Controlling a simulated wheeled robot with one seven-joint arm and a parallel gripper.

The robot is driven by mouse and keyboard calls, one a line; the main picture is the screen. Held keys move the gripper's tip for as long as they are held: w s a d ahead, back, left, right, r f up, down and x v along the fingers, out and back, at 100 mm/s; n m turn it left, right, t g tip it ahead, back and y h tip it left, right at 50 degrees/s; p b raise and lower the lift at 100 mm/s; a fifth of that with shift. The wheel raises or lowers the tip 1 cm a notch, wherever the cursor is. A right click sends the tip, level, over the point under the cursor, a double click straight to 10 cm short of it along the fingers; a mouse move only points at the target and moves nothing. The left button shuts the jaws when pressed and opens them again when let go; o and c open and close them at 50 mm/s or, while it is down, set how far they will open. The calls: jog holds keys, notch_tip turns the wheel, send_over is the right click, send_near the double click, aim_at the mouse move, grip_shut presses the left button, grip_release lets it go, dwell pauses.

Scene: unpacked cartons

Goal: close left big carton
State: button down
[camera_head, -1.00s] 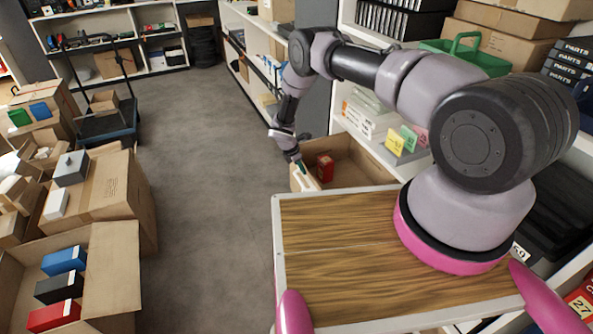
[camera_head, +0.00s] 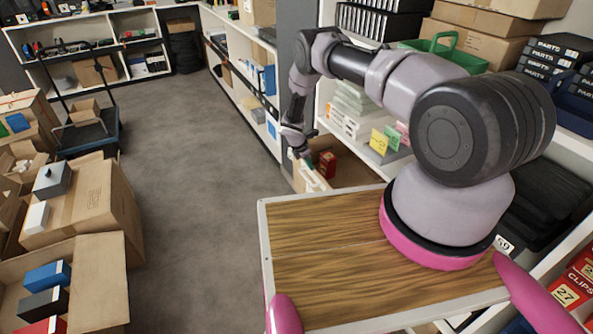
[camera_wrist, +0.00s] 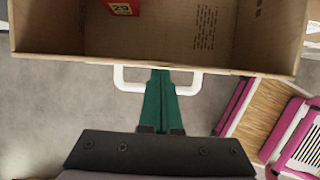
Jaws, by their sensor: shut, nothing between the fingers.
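A big open brown carton (camera_head: 350,172) stands low at the shelf on the right, its inside showing, with a red box (camera_head: 327,163) in it. A white handle (camera_head: 314,180) is on its front wall. The wrist view shows the carton (camera_wrist: 205,56) from above, with the handle (camera_wrist: 125,80) on its near wall and the red box (camera_wrist: 120,6) inside. My gripper (camera_wrist: 160,74) has its green fingers together and empty, at the middle of the handle against the front wall. In the head view my gripper (camera_head: 306,160) is at the carton's front edge.
More open cartons (camera_head: 95,200) with boxes stand at left. A dark blue cart (camera_head: 95,130) is farther back. Shelves (camera_head: 245,80) line the right side. The grey floor (camera_head: 200,200) between them is clear. My wooden-topped base fills the front.

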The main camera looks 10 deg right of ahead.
jog(key=w+d, duration=0.3)
jog(key=d, duration=0.8)
jog(key=shift+w, duration=0.3)
jog(key=s+a+r, duration=0.2)
jog(key=a+r, duration=0.5)
jog(key=r, duration=0.2)
jog(key=s+a+f+t+h, duration=0.1)
jog(key=s+f+h, duration=0.25)
jog(key=s, duration=0.55)
jog(key=s+f+t+h, duration=0.15)
jog(key=s+h, duration=0.25)
jog(key=s, duration=0.5)
jog(key=r+x, duration=0.1)
jog(key=x, duration=1.2)
jog(key=shift+w+d, duration=0.2)
jog(key=shift+d, duration=0.2)
jog(key=shift+f, duration=0.1)
